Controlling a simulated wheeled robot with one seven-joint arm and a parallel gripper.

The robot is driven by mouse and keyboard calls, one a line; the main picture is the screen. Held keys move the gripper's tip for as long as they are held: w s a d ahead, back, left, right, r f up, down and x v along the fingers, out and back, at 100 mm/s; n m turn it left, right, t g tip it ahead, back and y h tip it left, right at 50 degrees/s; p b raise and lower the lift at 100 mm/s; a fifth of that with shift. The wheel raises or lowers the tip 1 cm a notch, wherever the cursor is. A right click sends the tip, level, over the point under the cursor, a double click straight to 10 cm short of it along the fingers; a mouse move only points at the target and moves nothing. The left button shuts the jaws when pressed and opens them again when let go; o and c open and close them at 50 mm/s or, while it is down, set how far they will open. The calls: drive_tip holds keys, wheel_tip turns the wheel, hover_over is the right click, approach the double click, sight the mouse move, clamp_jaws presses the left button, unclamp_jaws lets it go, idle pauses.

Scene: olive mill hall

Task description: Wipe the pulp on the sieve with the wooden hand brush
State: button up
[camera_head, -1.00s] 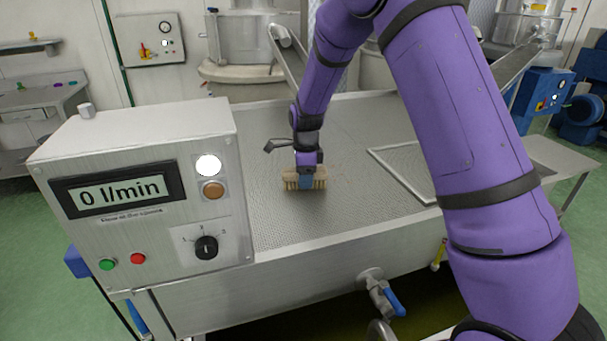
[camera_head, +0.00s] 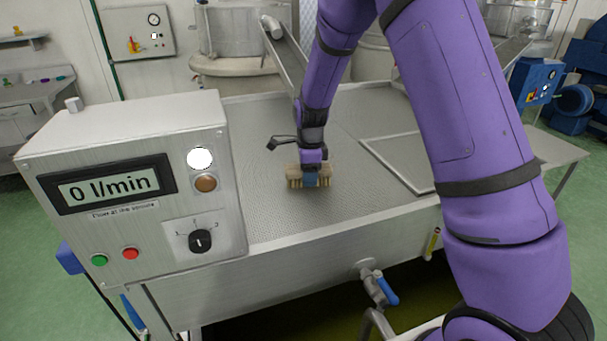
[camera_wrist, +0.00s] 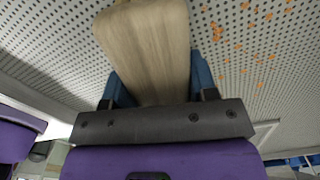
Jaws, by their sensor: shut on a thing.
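My gripper (camera_head: 311,178) is shut on the wooden hand brush (camera_head: 295,174). The brush is upright with its bristles down, at the perforated sieve (camera_head: 265,200); I cannot tell whether the bristles press on it. In the wrist view, the pale wooden back of the brush (camera_wrist: 145,45) sits between my blue fingers and hides the bristles. Orange bits of pulp (camera_wrist: 258,50) lie scattered on the sieve in the wrist view, at the upper right beside the brush. In the head view the pulp is hard to make out.
A control box (camera_head: 140,185) with a "0 l/min" display stands at the sieve's left. A framed mesh panel (camera_head: 402,158) lies to the right of the brush. A sloping metal chute (camera_head: 285,55) is behind. A blue-handled valve (camera_head: 385,288) sticks out in front.

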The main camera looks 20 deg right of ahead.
sight(293, 156)
drive_tip(key=shift+w+r, duration=0.1)
drive_tip(key=shift+w, duration=1.95)
drive_tip(key=shift+w+f, duration=0.2)
drive_tip(key=shift+w, duration=5.4)
drive_tip(key=shift+d, duration=0.15)
